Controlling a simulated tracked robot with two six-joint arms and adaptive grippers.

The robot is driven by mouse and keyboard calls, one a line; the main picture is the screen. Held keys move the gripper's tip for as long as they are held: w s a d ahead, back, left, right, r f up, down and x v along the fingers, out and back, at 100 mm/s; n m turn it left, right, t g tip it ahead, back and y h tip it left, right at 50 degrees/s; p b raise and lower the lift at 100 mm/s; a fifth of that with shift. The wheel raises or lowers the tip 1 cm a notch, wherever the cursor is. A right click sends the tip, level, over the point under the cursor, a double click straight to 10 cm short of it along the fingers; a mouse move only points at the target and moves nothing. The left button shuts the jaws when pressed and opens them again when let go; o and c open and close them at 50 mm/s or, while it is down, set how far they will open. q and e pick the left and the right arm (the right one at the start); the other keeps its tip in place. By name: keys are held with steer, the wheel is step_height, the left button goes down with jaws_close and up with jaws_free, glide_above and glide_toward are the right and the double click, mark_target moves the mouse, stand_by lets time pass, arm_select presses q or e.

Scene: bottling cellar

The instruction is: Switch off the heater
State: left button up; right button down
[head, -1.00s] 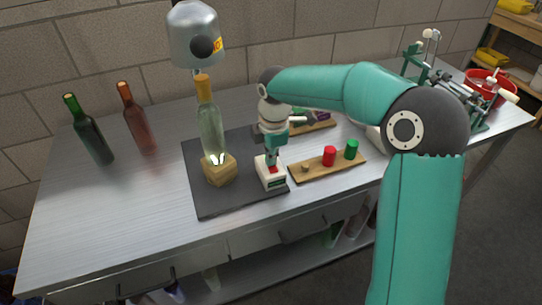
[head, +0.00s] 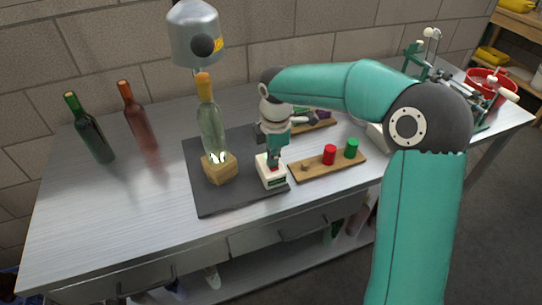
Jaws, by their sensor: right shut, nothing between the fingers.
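A silver dome-shaped heater (head: 195,30) with a dark round knob or opening hangs above the bench at the upper left of the head view. A small white switch box (head: 271,178) stands on the dark mat's right side. My right gripper (head: 273,160) is shut and empty, pointing down at the top of this box. Its fingertips are at or just above the box top, and I cannot tell whether they touch. The gripper hides most of the box top. My left gripper is not in view.
A clear bottle with an orange top (head: 211,125) stands in a wooden block (head: 220,170) on the dark mat (head: 240,197), left of my gripper. A board (head: 325,168) holds a red and a green cylinder. Two bottles (head: 90,130) (head: 137,118) stand left. The bench's front left is clear.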

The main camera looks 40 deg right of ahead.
steer(key=shift+s+a, duration=0.1)
steer(key=shift+s, duration=0.2)
steer(key=shift+r, duration=0.1)
steer(key=shift+w+r+p, duration=0.1)
steer(key=shift+r+p, duration=0.25)
steer(key=shift+r, duration=0.05)
step_height(320, 180, up, 4)
steer(key=p, duration=0.3)
steer(key=shift+w+f, duration=0.15)
steer(key=shift+f, duration=0.1)
step_height(320, 180, up, 9)
steer(key=w, duration=0.1)
steer(key=shift+d+r, duration=0.2)
steer(key=shift+w, duration=0.1)
